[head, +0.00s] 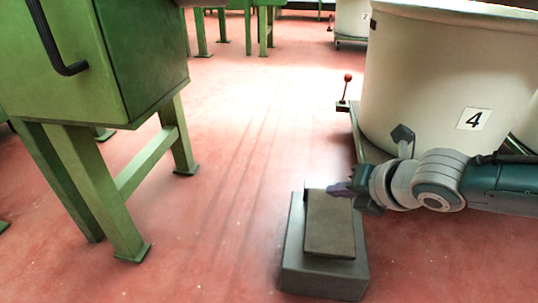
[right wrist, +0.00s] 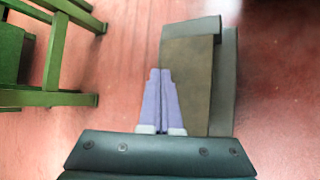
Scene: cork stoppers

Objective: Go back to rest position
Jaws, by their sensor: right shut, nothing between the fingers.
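My right gripper (head: 340,190) comes in from the right in the head view. Its tip is at the upper edge of a brown-topped block on a grey base; I cannot tell whether it touches. In the right wrist view its two purple fingers (right wrist: 162,100) lie together, shut, with nothing between them. The fingers appear beside and partly over the left edge of the brown top (right wrist: 195,75). My left gripper is not in view. No cork stopper shows.
The grey base (head: 325,283) stands on the red floor (head: 235,200). A large cream vat (head: 430,90) marked 4 stands at the right, with a red-knobbed lever (head: 347,78) beside it. A green cabinet on legs (head: 155,75) stands at the left. The floor between is clear.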

